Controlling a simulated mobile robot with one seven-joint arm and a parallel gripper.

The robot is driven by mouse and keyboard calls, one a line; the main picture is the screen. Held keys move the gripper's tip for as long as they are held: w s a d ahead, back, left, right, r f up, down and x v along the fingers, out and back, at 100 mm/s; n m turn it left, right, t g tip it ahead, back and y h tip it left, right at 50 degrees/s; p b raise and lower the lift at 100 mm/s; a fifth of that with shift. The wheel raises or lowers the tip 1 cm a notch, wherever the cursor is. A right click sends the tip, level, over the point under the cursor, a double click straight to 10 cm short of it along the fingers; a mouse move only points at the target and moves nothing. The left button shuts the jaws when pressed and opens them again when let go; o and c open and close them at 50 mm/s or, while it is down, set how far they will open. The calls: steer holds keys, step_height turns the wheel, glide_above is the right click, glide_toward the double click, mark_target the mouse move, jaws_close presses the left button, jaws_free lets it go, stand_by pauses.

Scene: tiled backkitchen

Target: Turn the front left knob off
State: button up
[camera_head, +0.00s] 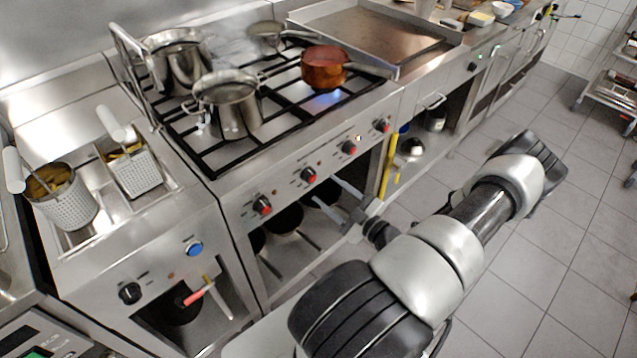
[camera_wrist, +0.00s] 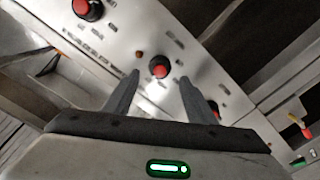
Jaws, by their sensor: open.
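The stove's front panel carries a row of red-and-black knobs in the head view: a leftmost knob (camera_head: 262,205), a second knob (camera_head: 308,174), a third (camera_head: 349,147) and a rightmost one (camera_head: 381,125). Which one is the front left knob I cannot tell from labels. My gripper (camera_head: 328,192) is open and empty just in front of the panel by the second knob. In the wrist view, a red knob (camera_wrist: 158,68) shows between the open fingertips of my gripper (camera_wrist: 160,77), apparently untouched. Another knob (camera_wrist: 87,8) is at upper left; one is partly hidden behind the right finger.
A copper pot (camera_head: 324,68) stands over a blue flame (camera_head: 325,98). Steel pots (camera_head: 227,103) occupy other burners. A fryer (camera_head: 140,235) with baskets adjoins at left. Below the panel is an open shelf with pans (camera_head: 284,218). The tiled floor (camera_head: 540,250) at right is clear.

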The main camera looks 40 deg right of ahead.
steer(key=s, duration=1.1)
steer(key=shift+d, duration=0.4)
